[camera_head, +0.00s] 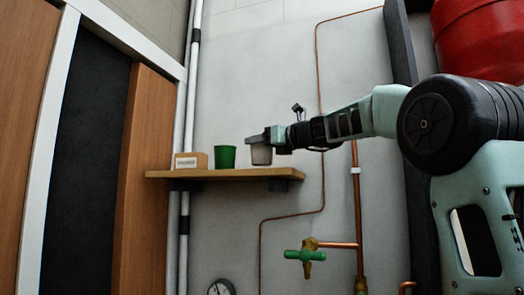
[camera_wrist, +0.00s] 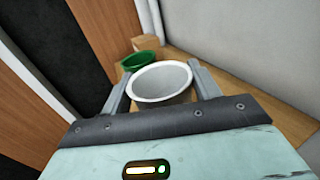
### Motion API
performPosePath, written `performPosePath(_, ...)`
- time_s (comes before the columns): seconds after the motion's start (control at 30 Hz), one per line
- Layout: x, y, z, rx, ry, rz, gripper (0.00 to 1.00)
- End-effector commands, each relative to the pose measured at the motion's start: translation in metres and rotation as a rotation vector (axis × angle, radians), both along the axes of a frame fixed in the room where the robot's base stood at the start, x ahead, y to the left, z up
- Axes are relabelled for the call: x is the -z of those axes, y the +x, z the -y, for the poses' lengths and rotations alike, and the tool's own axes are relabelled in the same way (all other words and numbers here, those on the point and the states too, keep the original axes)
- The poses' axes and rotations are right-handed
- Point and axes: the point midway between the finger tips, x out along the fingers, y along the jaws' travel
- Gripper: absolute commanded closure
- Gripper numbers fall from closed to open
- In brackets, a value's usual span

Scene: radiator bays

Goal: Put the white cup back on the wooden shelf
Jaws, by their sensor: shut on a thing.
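The white cup (camera_wrist: 162,82) is upright between the two fingers of my gripper (camera_wrist: 160,88), which is shut on it in the wrist view. In the head view the cup (camera_head: 261,154) shows below my gripper (camera_head: 258,139), at the right part of the wooden shelf (camera_head: 225,174). Its base is at or just above the shelf top; I cannot tell if it touches. The shelf's surface also shows beyond the cup in the wrist view (camera_wrist: 185,65).
A green cup (camera_head: 225,157) stands on the shelf left of the white cup, with a small cardboard box (camera_head: 190,161) further left. Copper pipes (camera_head: 357,210) and a green-handled valve (camera_head: 305,255) are on the wall below right. A red tank (camera_head: 482,40) is at upper right.

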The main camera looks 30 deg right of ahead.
Motion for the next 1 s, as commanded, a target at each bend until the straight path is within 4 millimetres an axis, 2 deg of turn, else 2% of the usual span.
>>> performPosePath(0.1, 0.013, 0.0, 0.0, 0.001, 0.002, -0.001, 0.65)
performPosePath(0.43, 0.016, 0.0, 0.0, 0.001, 0.0, 0.001, 0.65)
performPosePath(0.47, 0.016, 0.0, 0.0, 0.001, 0.0, 0.001, 0.36)
performPosePath(0.53, 0.016, 0.0, 0.0, 0.001, 0.0, 0.001, 0.17)
performPosePath(0.87, 0.013, 0.0, 0.0, 0.001, 0.0, 0.001, 0.17)
performPosePath(1.0, 0.016, -0.015, 0.005, 0.003, -0.001, 0.003, 0.17)
